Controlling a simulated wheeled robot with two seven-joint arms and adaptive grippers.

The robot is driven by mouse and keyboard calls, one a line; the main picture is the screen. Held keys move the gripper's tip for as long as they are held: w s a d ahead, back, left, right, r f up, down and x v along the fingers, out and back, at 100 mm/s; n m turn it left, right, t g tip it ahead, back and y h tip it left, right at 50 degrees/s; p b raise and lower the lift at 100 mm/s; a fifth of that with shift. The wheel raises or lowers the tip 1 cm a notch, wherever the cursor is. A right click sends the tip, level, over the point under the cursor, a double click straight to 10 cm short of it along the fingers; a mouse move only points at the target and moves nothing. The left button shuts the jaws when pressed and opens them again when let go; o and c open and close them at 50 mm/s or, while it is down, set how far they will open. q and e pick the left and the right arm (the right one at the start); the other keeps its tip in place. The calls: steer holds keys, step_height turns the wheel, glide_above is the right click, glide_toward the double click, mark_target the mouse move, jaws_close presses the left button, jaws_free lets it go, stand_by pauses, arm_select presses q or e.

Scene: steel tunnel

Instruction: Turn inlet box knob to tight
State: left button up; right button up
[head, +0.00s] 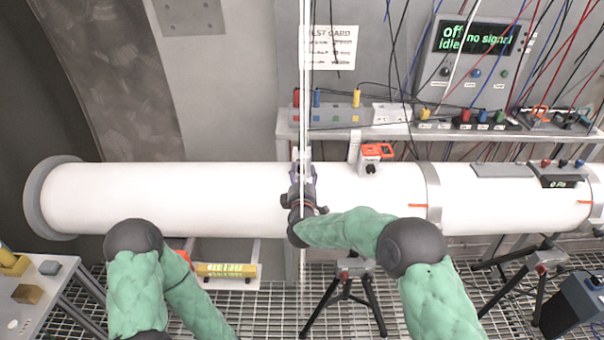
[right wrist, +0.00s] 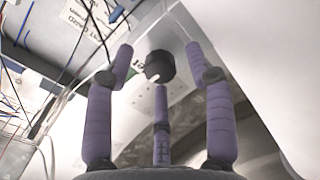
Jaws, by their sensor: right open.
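In the right wrist view a round black knob (right wrist: 160,66) sits on a pale grey box face (right wrist: 178,36) with a green mark beside it. My right gripper (right wrist: 160,80) is open, its purple fingers spread around the knob; I cannot tell whether any finger touches it. In the head view my right gripper (head: 302,175) is in front of the white pipe (head: 200,195), pointing away from me. The knob and its box are hidden there behind the gripper and white vertical lines. My left arm is low at the left; its gripper is outside the view.
Many cables hang around the shelf. A tripod (head: 350,290) stands below the pipe on grating. A side table (head: 40,295) is at left.

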steer(key=shift+w, duration=0.35)
